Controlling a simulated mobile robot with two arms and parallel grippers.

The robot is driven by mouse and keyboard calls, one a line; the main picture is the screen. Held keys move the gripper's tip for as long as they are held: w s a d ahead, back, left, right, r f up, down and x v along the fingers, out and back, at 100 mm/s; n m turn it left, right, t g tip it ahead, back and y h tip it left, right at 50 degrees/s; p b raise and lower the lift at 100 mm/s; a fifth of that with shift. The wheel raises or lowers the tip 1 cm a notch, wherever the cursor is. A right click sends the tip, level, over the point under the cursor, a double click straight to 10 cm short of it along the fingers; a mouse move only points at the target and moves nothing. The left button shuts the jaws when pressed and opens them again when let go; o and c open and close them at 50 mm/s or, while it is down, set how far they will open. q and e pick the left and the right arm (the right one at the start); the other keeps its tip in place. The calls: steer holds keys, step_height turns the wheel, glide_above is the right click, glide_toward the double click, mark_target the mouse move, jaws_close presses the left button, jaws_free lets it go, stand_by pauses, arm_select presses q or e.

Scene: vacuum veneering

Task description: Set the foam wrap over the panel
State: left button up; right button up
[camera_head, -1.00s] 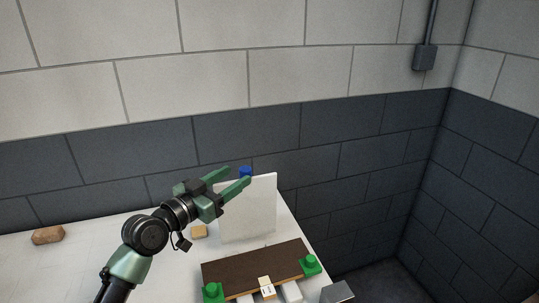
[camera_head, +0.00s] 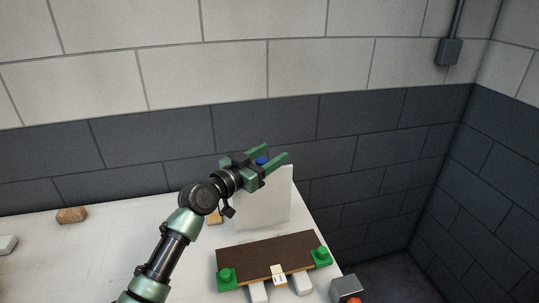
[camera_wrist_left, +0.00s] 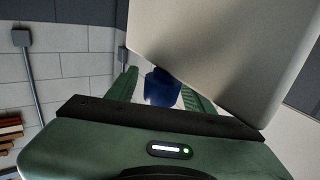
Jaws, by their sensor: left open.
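A brown board (camera_head: 272,256), which I take as the panel, lies near the table's front right, with a green block at each end. A white upright sheet (camera_head: 266,204) stands behind it; I cannot tell whether it is the foam wrap. My left gripper (camera_head: 277,153) is open above the sheet's top edge. A blue object (camera_head: 262,160) shows between its fingers and partly behind them. In the left wrist view the blue object (camera_wrist_left: 162,88) is between the finger lines, apparently beyond the tips, with the pale sheet (camera_wrist_left: 215,45) close on the right. My right gripper is not in view.
The white table (camera_head: 95,255) is largely clear on the left. A brown block (camera_head: 71,215) and a white object (camera_head: 7,244) lie there. A small tan block (camera_head: 215,217) is beside the sheet. A grey box (camera_head: 344,287) is at the front right. Dark wall stands behind.

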arm_select(q)
jaws_close()
steer(key=shift+f, duration=0.1)
stand_by(1.2)
